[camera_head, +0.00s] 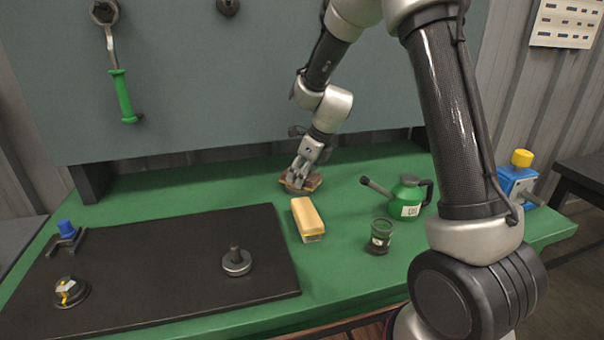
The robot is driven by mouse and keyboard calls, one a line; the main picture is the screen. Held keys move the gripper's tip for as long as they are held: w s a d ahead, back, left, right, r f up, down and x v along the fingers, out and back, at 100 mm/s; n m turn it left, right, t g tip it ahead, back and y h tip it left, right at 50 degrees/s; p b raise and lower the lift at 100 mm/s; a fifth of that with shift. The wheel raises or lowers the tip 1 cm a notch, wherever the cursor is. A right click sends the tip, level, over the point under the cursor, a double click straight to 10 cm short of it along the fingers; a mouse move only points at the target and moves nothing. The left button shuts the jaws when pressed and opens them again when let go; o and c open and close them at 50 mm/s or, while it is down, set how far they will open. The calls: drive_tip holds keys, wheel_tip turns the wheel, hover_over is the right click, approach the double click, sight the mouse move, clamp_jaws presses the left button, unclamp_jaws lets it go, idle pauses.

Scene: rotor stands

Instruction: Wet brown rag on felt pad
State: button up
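A small brown, folded-looking thing (313,181), likely the rag, lies on the green bench near the back, with a tan-orange edge showing under it. My gripper (297,183) points down at its left part, with the fingertips at or against it. The fingers hide part of it, and whether they are closed on it is too small to tell. I cannot tell whether it is wet. No felt pad is clearly identifiable; a large flat dark mat (190,290) covers the left front of the bench.
A yellow block (306,217) lies right of the mat. The mat bears a blue-topped part (67,231), a round disc (70,291) and a spindle (236,262). A blue device (517,182) is at right.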

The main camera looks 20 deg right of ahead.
drive_tip(key=shift+r, duration=3.5)
drive_tip(key=shift+s, duration=0.15)
